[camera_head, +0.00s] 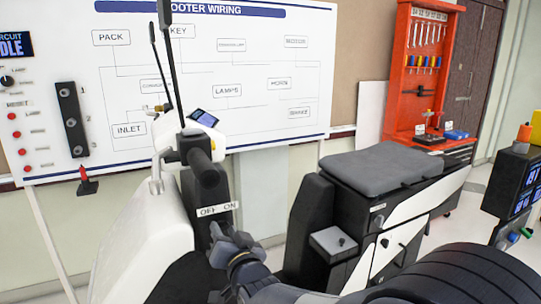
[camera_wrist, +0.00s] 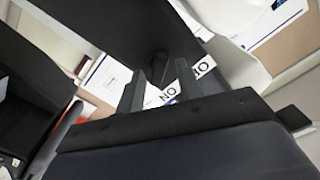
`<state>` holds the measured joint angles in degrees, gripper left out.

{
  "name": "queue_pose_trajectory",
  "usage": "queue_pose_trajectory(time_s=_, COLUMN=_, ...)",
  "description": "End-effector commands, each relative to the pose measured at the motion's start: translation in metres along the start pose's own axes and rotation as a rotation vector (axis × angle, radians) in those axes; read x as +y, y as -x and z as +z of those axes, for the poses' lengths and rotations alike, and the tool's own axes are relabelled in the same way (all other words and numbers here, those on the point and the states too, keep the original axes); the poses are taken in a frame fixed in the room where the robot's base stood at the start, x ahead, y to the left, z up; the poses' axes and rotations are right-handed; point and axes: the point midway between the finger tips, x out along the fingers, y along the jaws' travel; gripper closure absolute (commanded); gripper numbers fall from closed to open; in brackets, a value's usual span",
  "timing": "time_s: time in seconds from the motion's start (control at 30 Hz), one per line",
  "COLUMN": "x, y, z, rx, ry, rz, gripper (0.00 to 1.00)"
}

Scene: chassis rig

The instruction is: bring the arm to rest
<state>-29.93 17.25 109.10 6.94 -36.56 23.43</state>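My gripper (camera_head: 222,238) is in front of the white and black scooter (camera_head: 150,235), just below its OFF/ON label (camera_head: 217,209). In the wrist view, the two fingers of my gripper (camera_wrist: 158,88) stand apart. A small dark knob (camera_wrist: 158,66) shows between or just beyond them, beside the label (camera_wrist: 168,93). I cannot tell whether a finger touches it. Nothing is seen gripped. My arm runs back to the lower right in the head view.
The scooter's handlebar and mirrors (camera_head: 205,168) rise above my gripper. The seat (camera_head: 378,168) is to the right. A wiring board (camera_head: 270,60) hangs behind. A red tool rack (camera_head: 418,70) and a display unit (camera_head: 515,190) stand at the right. Open floor shows beyond the seat.

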Motion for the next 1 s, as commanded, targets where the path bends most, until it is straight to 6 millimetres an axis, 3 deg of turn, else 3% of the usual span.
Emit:
queue_pose_trajectory(time_s=0.87, x=-0.004, y=0.000, z=-0.003, rx=-0.004, ry=0.504, rz=0.000, gripper=0.65)
queue_pose_trajectory(time_s=1.0, x=-0.002, y=0.024, z=0.002, rx=0.001, ry=0.509, rz=-0.002, gripper=0.65)
